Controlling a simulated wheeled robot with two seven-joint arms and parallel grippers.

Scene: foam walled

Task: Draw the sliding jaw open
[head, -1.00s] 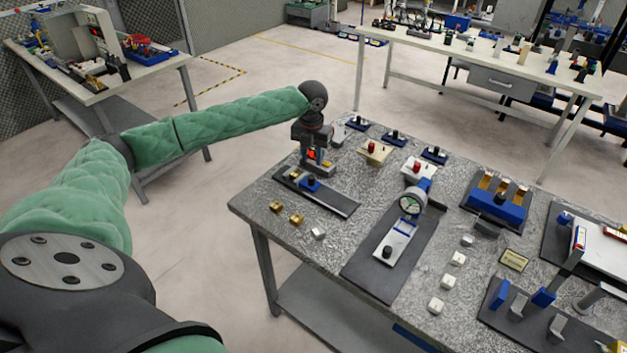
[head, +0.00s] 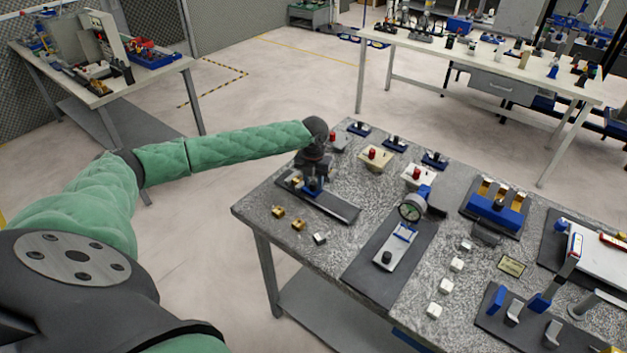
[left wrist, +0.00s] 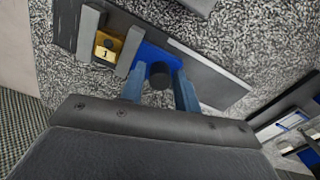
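The slide vise lies on a dark base plate (head: 338,207) at the near-left part of the grey speckled table. In the left wrist view its blue sliding carriage (left wrist: 152,55) carries a grey jaw (left wrist: 129,51) and a black knob (left wrist: 160,75). A brass block (left wrist: 108,47) marked 1 sits between this jaw and the grey end jaw (left wrist: 89,33). My left gripper (head: 313,188) is down over the carriage, its blue fingers (left wrist: 160,88) on either side of the knob. Slight gaps seem to show beside the knob. My right gripper is out of view.
Two brass blocks (head: 288,218) and a pale block (head: 320,238) lie in front of the vise. A gauge stand (head: 408,225) on a dark mat stands to the right. Red-button boxes (head: 375,157) and small blue-based fixtures stand behind.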

